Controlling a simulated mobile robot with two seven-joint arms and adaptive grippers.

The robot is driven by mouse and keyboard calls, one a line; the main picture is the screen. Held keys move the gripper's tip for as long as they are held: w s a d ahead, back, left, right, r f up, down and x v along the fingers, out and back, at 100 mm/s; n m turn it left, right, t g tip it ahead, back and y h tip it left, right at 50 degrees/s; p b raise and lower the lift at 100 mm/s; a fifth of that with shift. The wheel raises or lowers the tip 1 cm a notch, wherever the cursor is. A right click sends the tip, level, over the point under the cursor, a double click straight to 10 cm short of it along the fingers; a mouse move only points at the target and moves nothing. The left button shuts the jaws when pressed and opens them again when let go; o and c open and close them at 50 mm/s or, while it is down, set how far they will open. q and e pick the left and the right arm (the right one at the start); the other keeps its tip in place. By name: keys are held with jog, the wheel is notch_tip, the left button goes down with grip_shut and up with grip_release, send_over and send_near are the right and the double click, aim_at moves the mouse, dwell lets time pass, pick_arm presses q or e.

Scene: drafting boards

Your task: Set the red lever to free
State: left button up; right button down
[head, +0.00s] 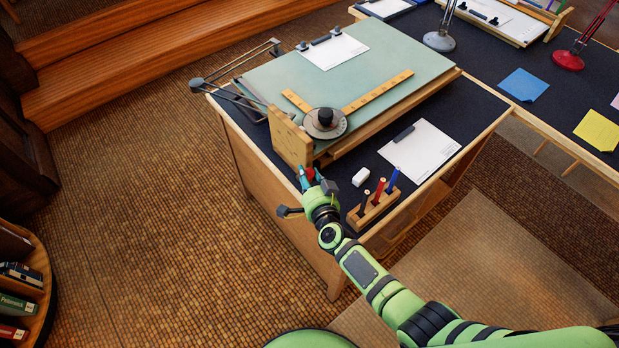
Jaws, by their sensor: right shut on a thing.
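The red lever (311,173) shows as a small red patch at the front end of the drafting board, just below an upright wooden plate (290,139). My right gripper (309,177) is shut on the red lever and hides most of it. The lever's exact position and any free or lock marking are too small or hidden to read. The tilted green drafting board (257,82) carries a round dial head with a black knob (325,117) and two yellow rulers (377,92). My left gripper is out of view.
A white eraser (361,176) and a wooden pen holder (373,211) with several pens stand close to the right of my gripper. A clipboard (420,149) lies behind them on the dark desk top. Open floor (150,230) lies to the left.

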jog(key=shift+w+d+r, duration=0.2)
jog(key=shift+w+r, duration=0.35)
jog(key=shift+r, duration=0.15)
jog(key=c, duration=0.9)
grip_release()
jog(key=shift+c, duration=0.2)
jog(key=shift+f, duration=0.3)
jog(key=shift+s, duration=0.1)
jog(key=shift+s+d, duration=0.1)
jog(key=shift+s, duration=0.4)
jog(key=v, duration=1.1)
